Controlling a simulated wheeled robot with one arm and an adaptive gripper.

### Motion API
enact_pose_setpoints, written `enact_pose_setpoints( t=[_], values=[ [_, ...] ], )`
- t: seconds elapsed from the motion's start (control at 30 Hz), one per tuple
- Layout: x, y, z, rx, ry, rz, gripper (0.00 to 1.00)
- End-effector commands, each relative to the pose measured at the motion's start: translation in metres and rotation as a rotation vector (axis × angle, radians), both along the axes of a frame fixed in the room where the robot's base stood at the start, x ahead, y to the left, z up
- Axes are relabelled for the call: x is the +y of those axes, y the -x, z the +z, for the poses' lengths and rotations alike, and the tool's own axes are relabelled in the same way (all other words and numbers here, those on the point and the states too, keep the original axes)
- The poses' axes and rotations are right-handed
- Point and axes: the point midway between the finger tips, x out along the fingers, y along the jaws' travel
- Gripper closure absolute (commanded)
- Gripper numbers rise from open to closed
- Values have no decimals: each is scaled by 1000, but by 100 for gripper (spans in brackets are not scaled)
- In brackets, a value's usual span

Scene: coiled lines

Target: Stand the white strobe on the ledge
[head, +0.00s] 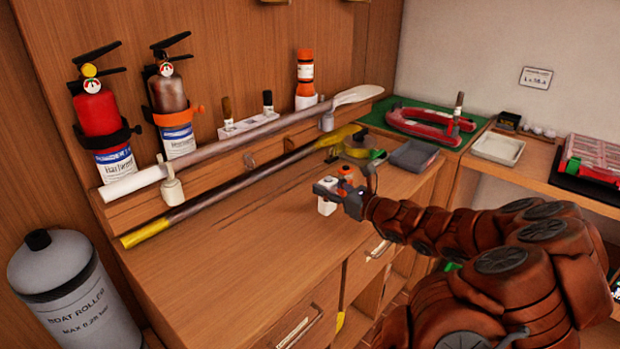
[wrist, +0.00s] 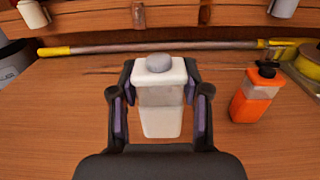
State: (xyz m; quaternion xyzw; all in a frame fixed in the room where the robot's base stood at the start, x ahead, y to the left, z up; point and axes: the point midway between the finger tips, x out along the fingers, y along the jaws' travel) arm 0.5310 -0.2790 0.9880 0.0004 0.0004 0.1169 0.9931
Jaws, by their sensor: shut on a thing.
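The white strobe is a pale block with a grey round cap, upright in the wrist view (wrist: 160,105). My gripper (wrist: 160,108) is shut on it, one finger on each side. In the head view the strobe (head: 326,207) shows at the end of my gripper (head: 328,193), over the front part of the wooden counter. Whether its base touches the counter is hard to tell. The ledge (head: 112,207) is a raised wooden step along the back wall, left of and behind my gripper.
An orange bottle with a black cap (wrist: 256,96) stands just right of the strobe. A yellow-ended pole (head: 230,184) lies along the ledge's front; a white-ended paddle (head: 240,142) runs above it. A yellow reel (head: 358,148) and grey tray (head: 413,155) are behind. The counter's left middle is clear.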

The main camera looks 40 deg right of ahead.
Motion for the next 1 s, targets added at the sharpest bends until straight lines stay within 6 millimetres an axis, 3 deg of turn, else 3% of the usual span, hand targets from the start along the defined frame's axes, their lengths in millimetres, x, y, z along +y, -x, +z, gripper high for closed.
enact_pose_setpoints(
  t=[0.6, 1.0],
  values=[
    [-28, -98, -9, 2, 3, -1, 92],
    [-35, -122, -11, -1, 3, -3, 92]
  ],
)
